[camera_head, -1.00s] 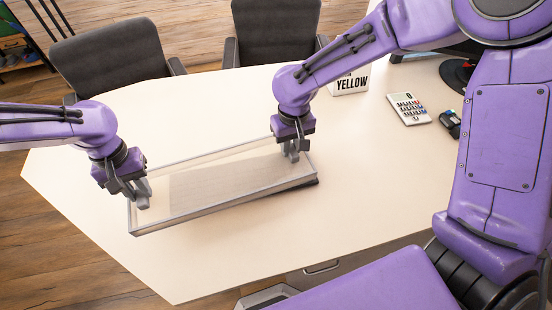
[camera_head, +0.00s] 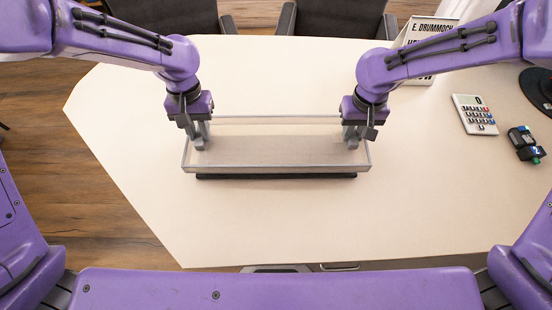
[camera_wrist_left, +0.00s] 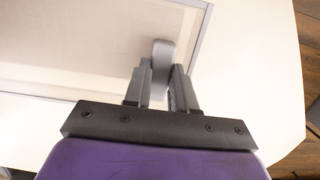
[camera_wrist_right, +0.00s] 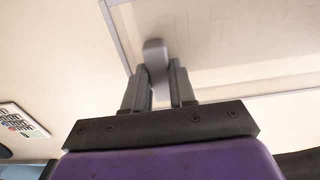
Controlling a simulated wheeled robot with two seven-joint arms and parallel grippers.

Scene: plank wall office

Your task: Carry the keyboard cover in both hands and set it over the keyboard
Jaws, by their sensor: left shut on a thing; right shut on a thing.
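The keyboard cover (camera_head: 275,168) is a long, shallow, see-through box with a grey frame. It lies about level across the table's middle. My left gripper (camera_head: 198,140) is shut on a grey grip at its left end; this grip also shows in the left wrist view (camera_wrist_left: 161,55). My right gripper (camera_head: 356,138) is shut on the matching grip at its right end, seen in the right wrist view (camera_wrist_right: 155,58). A thin dark strip (camera_head: 276,176) shows under the cover's front edge; I cannot tell whether it is the keyboard. No keys are visible.
The pale table (camera_head: 300,220) is clear in front of the cover and to its left. A calculator (camera_head: 474,115), a small dark device (camera_head: 526,144) and a name sign (camera_head: 428,33) stand to the right. Chairs (camera_head: 335,18) stand behind the table.

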